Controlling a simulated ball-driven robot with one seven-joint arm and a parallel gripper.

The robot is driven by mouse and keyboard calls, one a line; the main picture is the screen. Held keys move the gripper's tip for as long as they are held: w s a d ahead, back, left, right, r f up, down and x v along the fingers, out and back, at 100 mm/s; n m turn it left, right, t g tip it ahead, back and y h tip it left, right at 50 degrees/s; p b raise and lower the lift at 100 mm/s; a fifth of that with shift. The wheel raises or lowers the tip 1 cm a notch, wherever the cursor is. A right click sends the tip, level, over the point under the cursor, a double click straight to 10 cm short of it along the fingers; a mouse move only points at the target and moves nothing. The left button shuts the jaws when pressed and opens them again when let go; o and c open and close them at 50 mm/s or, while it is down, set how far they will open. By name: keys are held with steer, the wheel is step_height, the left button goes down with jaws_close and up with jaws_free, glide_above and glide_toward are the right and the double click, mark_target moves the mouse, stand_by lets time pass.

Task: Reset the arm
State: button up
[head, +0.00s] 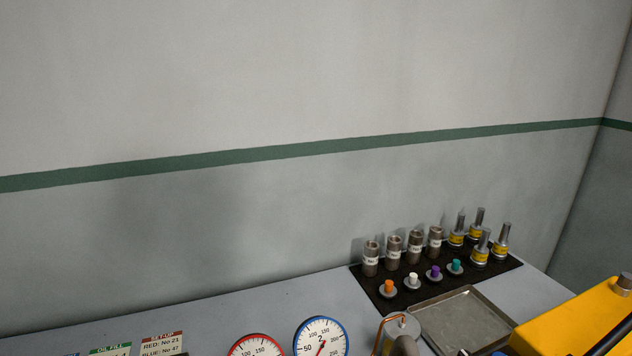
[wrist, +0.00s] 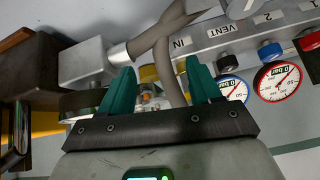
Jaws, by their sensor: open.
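My gripper (wrist: 160,70) shows in the wrist view, with two teal fingers standing well apart. It is open, and I see nothing held between the fingers. A grey hose (wrist: 172,25) passes behind the gap between them; I cannot tell how far off it is. Beyond the fingers is a grey manifold (wrist: 215,30) marked IN, VENT, 2 and 1, which appears upside down. My gripper is not in the head view.
A blue-rimmed gauge (head: 320,338) and a red-rimmed gauge (head: 256,346) stand at the head view's bottom edge. A metal tray (head: 462,322) lies right of them. A black mat (head: 366,276) behind it bears several metal cylinders and coloured plugs. A yellow casing (head: 570,322) is at lower right.

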steer(key=s+d+f+m+g+h, duration=0.1)
steer(key=s+d+f+g, duration=0.2)
steer(key=s+f, duration=0.3)
steer(key=s+d+f+m+g+h, duration=0.1)
steer(key=s+f, duration=0.5)
steer(key=s, duration=0.8)
steer(key=d+m+g, duration=0.1)
steer(key=d+g, duration=0.1)
steer(key=d, duration=0.1)
steer(key=shift+h, duration=0.4)
steer(key=shift+a+f, duration=0.1)
stand_by(5.2)
